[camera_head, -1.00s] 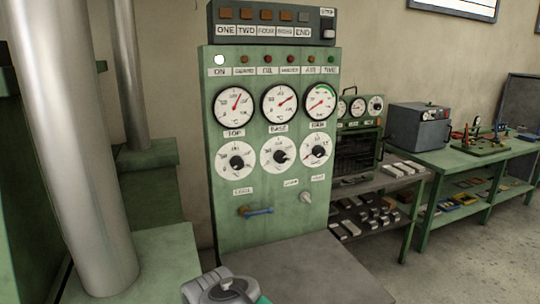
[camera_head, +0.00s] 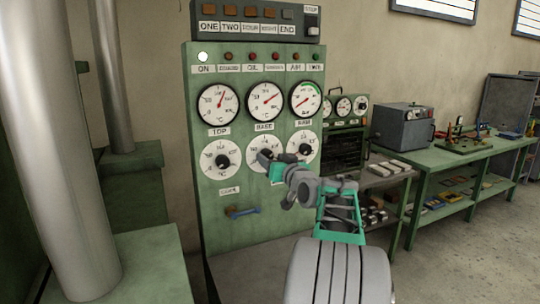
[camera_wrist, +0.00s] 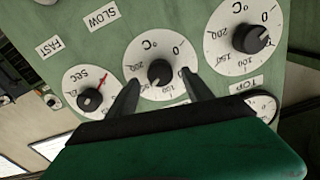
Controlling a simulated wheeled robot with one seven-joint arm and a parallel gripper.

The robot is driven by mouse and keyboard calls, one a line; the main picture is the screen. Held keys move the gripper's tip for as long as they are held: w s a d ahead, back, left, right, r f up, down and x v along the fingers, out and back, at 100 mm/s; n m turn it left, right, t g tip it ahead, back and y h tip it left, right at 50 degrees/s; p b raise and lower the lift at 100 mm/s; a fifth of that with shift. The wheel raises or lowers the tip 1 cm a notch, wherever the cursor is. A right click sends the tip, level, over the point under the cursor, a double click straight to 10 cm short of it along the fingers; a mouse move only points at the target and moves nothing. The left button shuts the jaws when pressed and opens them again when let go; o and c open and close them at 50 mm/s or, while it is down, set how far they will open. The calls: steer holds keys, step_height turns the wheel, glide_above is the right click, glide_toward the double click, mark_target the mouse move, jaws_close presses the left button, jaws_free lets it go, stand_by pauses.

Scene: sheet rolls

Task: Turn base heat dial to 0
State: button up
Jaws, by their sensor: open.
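The green control panel (camera_head: 200,180) has a row of three gauges above a row of three white dials with black knobs. The middle dial, the base heat dial (camera_head: 254,143), sits under the gauge labelled BASE and is partly hidden by my gripper (camera_head: 270,161) in the head view. In the wrist view the base heat dial (camera_wrist: 152,54) is in the centre, with its black knob (camera_wrist: 160,73) between my open fingers (camera_wrist: 157,88). Whether the fingertips touch the knob or the dial face I cannot tell. The knob's pointer setting is unclear.
The top heat dial (camera_head: 221,160) is to the left and a dial marked SEC (camera_wrist: 90,92) lies on the other side. A blue-handled lever (camera_head: 244,211) is below. A green bench (camera_head: 440,160) with a grey box (camera_head: 402,126) stands right.

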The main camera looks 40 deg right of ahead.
steer(key=shift+x, duration=0.9)
jaws_close()
